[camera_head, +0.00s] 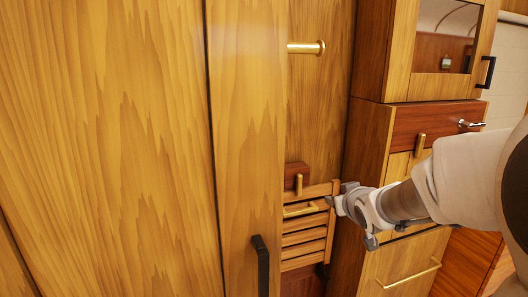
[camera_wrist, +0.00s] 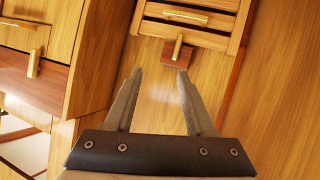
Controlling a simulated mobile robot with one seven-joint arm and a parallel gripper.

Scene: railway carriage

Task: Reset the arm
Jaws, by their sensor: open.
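My arm reaches in from the right in the head view. My gripper (camera_head: 338,194) is at the right edge of a slatted wooden panel (camera_head: 305,238). In the wrist view my gripper (camera_wrist: 160,72) has its two grey fingers apart, with nothing between them. Beyond the fingertips are a brass latch (camera_wrist: 177,47) on a red-brown block and the slatted panel (camera_wrist: 228,22) with its brass handle (camera_wrist: 186,17). I cannot tell whether a finger touches the panel's edge.
A cabinet with a red-brown drawer (camera_head: 430,122) and a brass-handled lower front (camera_head: 405,277) stands beside my arm. A glass-fronted cupboard (camera_head: 443,40) is above it. A tall wooden door (camera_head: 262,130) with a black handle (camera_head: 261,265) stands left. A brass bar (camera_head: 306,47) projects above the panel.

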